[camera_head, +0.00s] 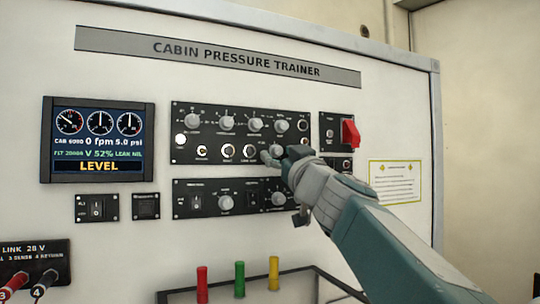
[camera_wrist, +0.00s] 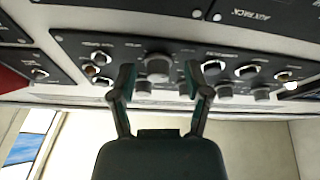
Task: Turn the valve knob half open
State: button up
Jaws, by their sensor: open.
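The black upper control panel (camera_head: 240,116) carries several grey knobs and ringed sockets. A large grey knob (camera_wrist: 158,65) shows between my fingertips in the wrist view; in the head view this knob (camera_head: 277,150) sits at the panel's lower right, partly behind my gripper (camera_head: 290,157). In the wrist view my gripper (camera_wrist: 156,75) is open, one finger to each side of the knob with gaps. I cannot tell whether the fingertips reach around it or stop short. The labels are too small to read, so I cannot confirm which knob is the valve. The screen (camera_head: 98,139) reads "V 52%" and "LEVEL".
A lower panel (camera_head: 238,198) with more knobs lies just below my gripper. A red guarded switch (camera_head: 350,133) is to the right, above my arm. Red, green and yellow handles (camera_head: 239,279) stand below. A yellow-edged notice (camera_head: 396,183) is at right.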

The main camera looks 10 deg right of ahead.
jog(key=shift+d, duration=0.1)
grip_shut()
jog(key=shift+s+m, duration=0.1)
jog(key=shift+m, duration=0.3)
jog(key=m+h, duration=0.1)
jog(key=m, duration=0.1)
jog(key=shift+m+h, duration=0.4)
jog(key=shift+a+r+m+h, duration=0.1)
jog(key=shift+a+m+h, duration=0.1)
jog(key=shift+m+h, duration=1.2)
jog(key=shift+m, duration=1.4)
grip_release()
